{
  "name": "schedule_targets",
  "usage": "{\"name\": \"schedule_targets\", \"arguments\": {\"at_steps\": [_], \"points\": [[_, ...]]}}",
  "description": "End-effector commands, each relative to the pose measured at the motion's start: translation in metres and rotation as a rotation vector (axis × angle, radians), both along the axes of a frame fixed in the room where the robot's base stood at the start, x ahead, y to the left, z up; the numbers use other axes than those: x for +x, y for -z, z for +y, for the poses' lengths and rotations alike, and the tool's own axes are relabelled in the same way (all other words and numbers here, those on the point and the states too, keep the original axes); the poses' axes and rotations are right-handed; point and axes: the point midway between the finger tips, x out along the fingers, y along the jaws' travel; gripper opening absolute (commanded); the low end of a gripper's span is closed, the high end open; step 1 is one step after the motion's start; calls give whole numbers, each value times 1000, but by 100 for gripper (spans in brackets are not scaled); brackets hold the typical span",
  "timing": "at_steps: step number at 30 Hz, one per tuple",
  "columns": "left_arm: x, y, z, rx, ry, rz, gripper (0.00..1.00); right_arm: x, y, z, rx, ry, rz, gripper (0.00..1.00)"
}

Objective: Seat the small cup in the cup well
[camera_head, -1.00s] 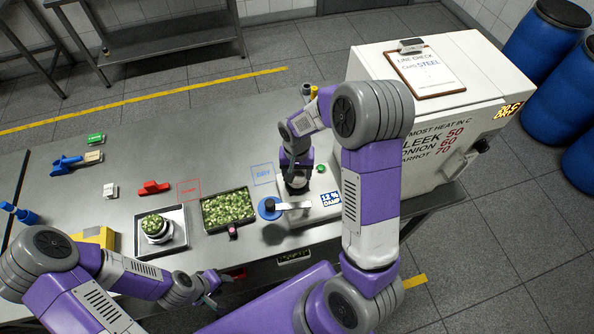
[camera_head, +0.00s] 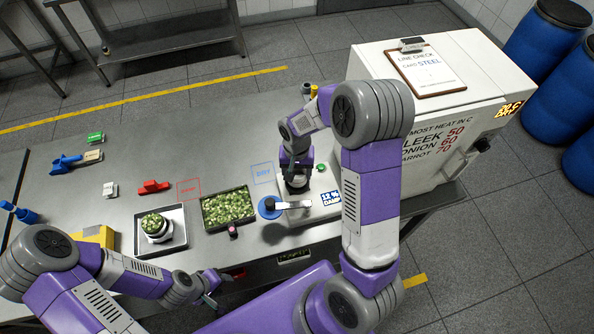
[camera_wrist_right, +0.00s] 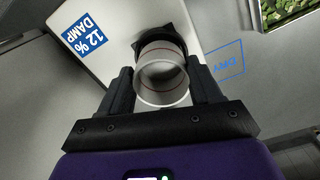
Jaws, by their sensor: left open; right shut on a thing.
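The small cup (camera_wrist_right: 162,80), pale with a thin red line inside, is between the fingers of my right gripper (camera_wrist_right: 163,88), which is shut on it. In the head view my right gripper (camera_head: 297,176) points down over the white meter (camera_head: 322,190). The dark cup well (camera_wrist_right: 152,38) shows just beyond the cup's rim in the right wrist view, mostly hidden behind the cup. I cannot tell whether the cup touches the well. My left gripper (camera_head: 211,288) is open and empty near the table's front edge.
A blue disc with a pale lever (camera_head: 290,205) is in front of the well. A tray of green pieces (camera_head: 228,196) and a scale with a full bowl (camera_head: 156,226) stand to the left. The white oven (camera_head: 420,120) stands to the right.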

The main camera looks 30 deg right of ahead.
Motion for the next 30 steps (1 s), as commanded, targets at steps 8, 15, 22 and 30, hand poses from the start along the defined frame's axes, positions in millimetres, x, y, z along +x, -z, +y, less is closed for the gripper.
{"name": "schedule_targets", "arguments": {"at_steps": [8,15,22,30], "points": [[0,1,0,0,0,0,43,0,0,0,0,0,0,29],[0,4,0,0,0,0,43,0,4,0,0,0,0,29],[0,9,0,0,0,0,43,0,10,0,0,0,0,29],[0,15,0,0,0,0,43,0,17,0,0,0,0,29]]}}
